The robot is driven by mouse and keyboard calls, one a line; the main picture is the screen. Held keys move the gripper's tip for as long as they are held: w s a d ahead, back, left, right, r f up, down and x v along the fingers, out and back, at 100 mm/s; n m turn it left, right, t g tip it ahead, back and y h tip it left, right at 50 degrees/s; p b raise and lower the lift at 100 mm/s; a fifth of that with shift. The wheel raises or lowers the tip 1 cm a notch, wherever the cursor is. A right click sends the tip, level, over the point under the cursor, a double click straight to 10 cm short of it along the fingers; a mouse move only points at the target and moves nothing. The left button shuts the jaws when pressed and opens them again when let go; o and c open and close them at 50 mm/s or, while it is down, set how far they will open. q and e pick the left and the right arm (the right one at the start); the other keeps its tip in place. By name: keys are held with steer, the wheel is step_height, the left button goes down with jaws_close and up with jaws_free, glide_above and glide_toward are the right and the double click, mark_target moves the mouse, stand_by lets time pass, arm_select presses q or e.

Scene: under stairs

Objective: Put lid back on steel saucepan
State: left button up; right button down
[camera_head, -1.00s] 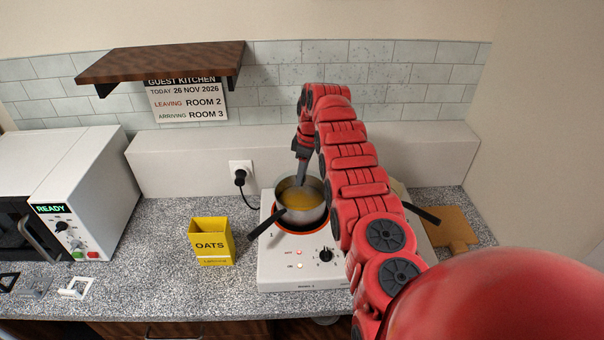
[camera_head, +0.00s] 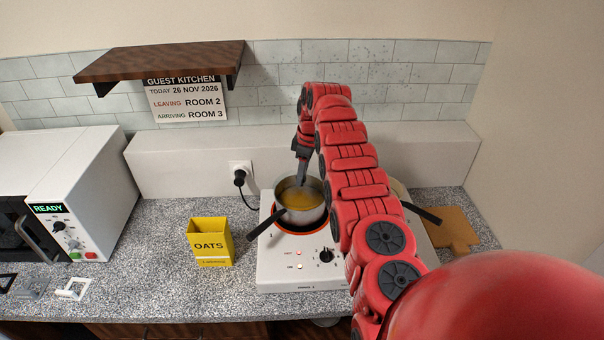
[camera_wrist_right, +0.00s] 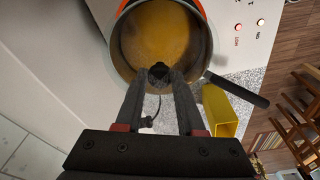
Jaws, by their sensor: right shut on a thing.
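The steel saucepan (camera_head: 318,214) stands on the left orange-ringed plate of the white hob, yellow content inside and its dark handle pointing front left. My right gripper (camera_head: 302,181) reaches down at the pan's back part. In the wrist view the gripper (camera_wrist_right: 158,78) is shut on a small black knob (camera_wrist_right: 158,71), taken as the lid's. The lid's disc cannot be clearly made out; the yellow content shows beyond the knob. Whether the lid touches the saucepan rim (camera_wrist_right: 117,50) cannot be told. My left gripper is not in view.
A yellow OATS box (camera_head: 210,243) stands left of the hob (camera_head: 290,275). A second dark handle (camera_head: 422,213) shows right of my arm, its pan mostly hidden. A wooden board (camera_head: 455,232) lies at right, a microwave (camera_head: 85,190) at left. A shelf (camera_head: 160,62) hangs above.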

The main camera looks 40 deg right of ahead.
steer(key=shift+f+b, duration=0.55)
steer(key=shift+f, duration=0.15)
jaws_free()
stand_by(0.4)
steer(key=shift+r, duration=0.2)
steer(key=shift+r+p, duration=0.4)
steer(key=shift+r, duration=0.55)
step_height(320, 180, up, 4)
steer(key=p, duration=0.3)
steer(key=shift+p, duration=0.35)
steer(key=shift+f, duration=0.1)
